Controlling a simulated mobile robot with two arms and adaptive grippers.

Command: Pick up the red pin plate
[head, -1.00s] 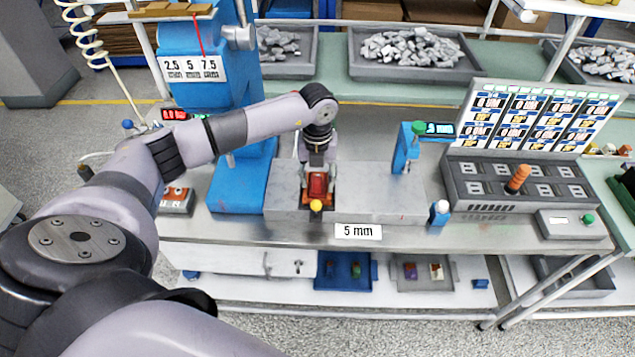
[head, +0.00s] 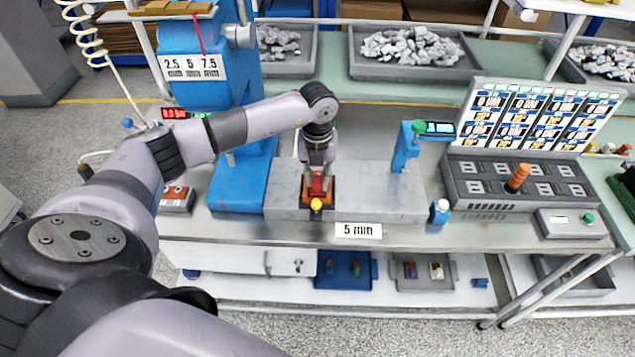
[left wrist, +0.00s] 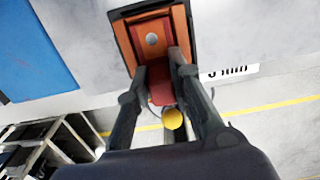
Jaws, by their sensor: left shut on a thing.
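The red pin plate (head: 317,184) is at the front of the grey metal block, in a dark and orange-brown holder. In the left wrist view the red plate (left wrist: 160,92) shows between my fingers, with a round silver spot farther up. My left gripper (head: 317,188) points down from above and is shut on the plate; its fingertips (left wrist: 160,68) are on either side of it. The fingers partly hide the plate. A yellow knob (head: 316,204) is just in front of the plate. I cannot tell whether the plate is clear of the holder. My right gripper is not in view.
The grey block (head: 375,190) surrounds the holder. A blue press (head: 235,180) stands close left, and a blue post (head: 405,150) with a green top stands right. A "5 mm" label (head: 358,231) is on the front edge. A breaker test panel (head: 520,185) is farther right.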

